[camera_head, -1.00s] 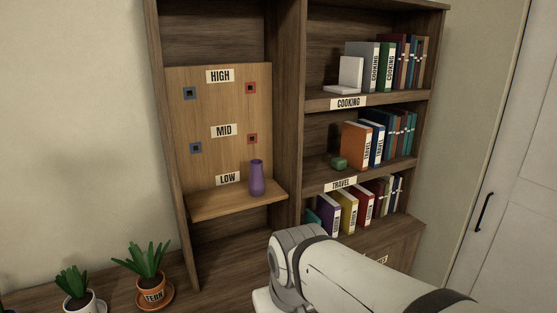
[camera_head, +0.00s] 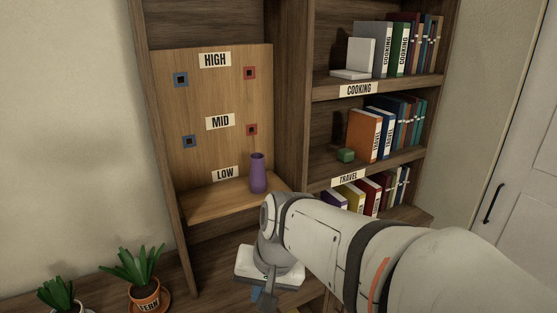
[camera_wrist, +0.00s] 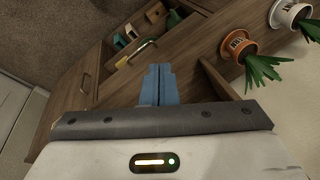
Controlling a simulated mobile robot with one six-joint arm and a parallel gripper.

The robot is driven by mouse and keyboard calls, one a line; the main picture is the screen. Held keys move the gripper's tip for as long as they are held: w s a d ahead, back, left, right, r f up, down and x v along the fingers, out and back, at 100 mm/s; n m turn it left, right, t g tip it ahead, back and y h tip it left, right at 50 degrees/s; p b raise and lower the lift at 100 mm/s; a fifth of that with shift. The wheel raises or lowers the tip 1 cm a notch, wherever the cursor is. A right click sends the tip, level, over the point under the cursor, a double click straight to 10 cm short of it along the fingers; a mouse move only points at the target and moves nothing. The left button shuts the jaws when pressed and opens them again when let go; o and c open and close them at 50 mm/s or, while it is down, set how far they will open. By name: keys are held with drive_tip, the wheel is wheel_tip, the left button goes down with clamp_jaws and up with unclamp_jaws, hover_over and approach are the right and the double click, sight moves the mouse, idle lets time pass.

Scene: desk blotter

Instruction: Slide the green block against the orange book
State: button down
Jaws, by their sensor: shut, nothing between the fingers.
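The green block (camera_head: 346,155) sits on the middle shelf, labelled TRAVEL, just left of the orange book (camera_head: 365,135). From this angle I cannot tell whether the block touches the book or a small gap is left. The orange book stands upright at the left end of the row. My gripper (camera_head: 262,298) is low in front of the bookcase, well below and left of the block, pointing down. In the wrist view its blue fingers (camera_wrist: 158,84) are together with nothing between them. The block and the orange book cannot be made out in the wrist view.
A purple vase (camera_head: 258,173) stands on the LOW ledge of the wooden panel (camera_head: 222,100). Potted plants (camera_head: 145,292) stand at the lower left. A white bookend (camera_head: 355,62) is on the COOKING shelf above. My arm covers part of the bottom shelf's books (camera_head: 372,195).

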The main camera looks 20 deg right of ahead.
drive_tip(key=w+d+r+m+t+y+b, duration=0.1)
drive_tip(key=w+d+m+t+y, duration=0.2)
drive_tip(key=w+m, duration=0.7)
drive_tip(key=w+d+m+t+y+b, duration=0.25)
drive_tip(key=w+m, duration=0.45)
drive_tip(key=m, duration=0.5)
drive_tip(key=m+t+h+b, duration=0.2)
drive_tip(key=m+t+h, duration=0.8)
drive_tip(key=m, duration=1.9)
approach(342, 168)
drive_tip(key=a+r, duration=0.3)
drive_tip(key=a, duration=0.1)
drive_tip(key=w, duration=0.3)
drive_tip(key=w+d+p, duration=0.1)
drive_tip(key=w, duration=0.6)
drive_tip(key=shift+d+f, duration=0.2)
drive_tip(key=shift+d, duration=0.1)
drive_tip(key=d+p, duration=0.1)
drive_tip(key=d, duration=0.2)
drive_tip(key=shift+s, duration=0.15)
drive_tip(key=shift+d, duration=0.5)
